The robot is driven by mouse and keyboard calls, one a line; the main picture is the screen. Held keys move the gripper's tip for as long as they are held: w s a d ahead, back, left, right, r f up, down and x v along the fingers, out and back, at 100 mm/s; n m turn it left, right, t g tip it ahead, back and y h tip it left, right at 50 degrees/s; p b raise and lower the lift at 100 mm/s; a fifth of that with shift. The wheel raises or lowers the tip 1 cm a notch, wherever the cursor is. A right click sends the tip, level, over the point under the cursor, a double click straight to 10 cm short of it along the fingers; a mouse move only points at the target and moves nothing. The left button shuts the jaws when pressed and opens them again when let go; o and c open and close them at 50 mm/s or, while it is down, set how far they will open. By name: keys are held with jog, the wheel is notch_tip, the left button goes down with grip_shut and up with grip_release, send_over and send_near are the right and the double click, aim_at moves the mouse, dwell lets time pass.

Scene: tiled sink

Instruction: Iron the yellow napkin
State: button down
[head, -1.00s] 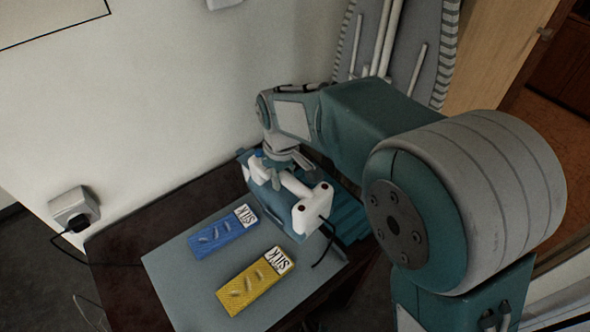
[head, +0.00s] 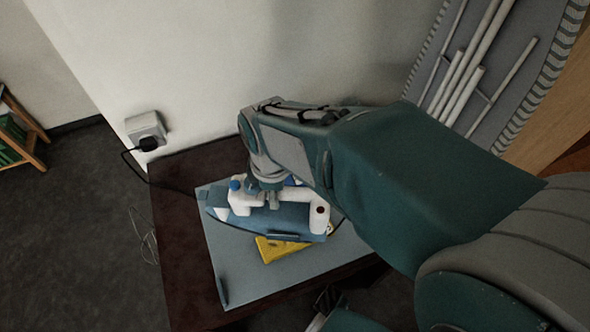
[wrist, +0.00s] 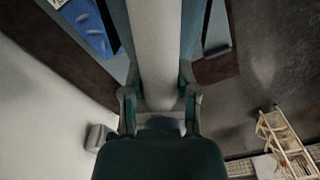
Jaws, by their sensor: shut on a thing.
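My gripper (head: 268,198) is shut on the white handle of the iron (head: 290,218), which has a blue body. In the wrist view my gripper's fingers (wrist: 159,103) close on both sides of the white handle (wrist: 153,45). The iron is over the grey mat, its narrow end pointing left. The yellow napkin (head: 275,250) shows just below the iron's lower edge in the head view; its upper part is hidden by the iron. I cannot tell whether the iron touches it.
The blue napkin (wrist: 88,25) lies on the mat (head: 235,265) and is mostly hidden in the head view. A dark bar (head: 222,291) lies at the mat's left edge. A wall socket (head: 146,130) has a plugged-in cable. A wall stands behind the dark table (head: 172,225).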

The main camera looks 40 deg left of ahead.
aim_at(265, 219)
jog(key=s+n, duration=0.2)
jog(key=s, duration=0.2)
jog(key=shift+n, duration=0.3)
jog(key=shift+f, duration=2.5)
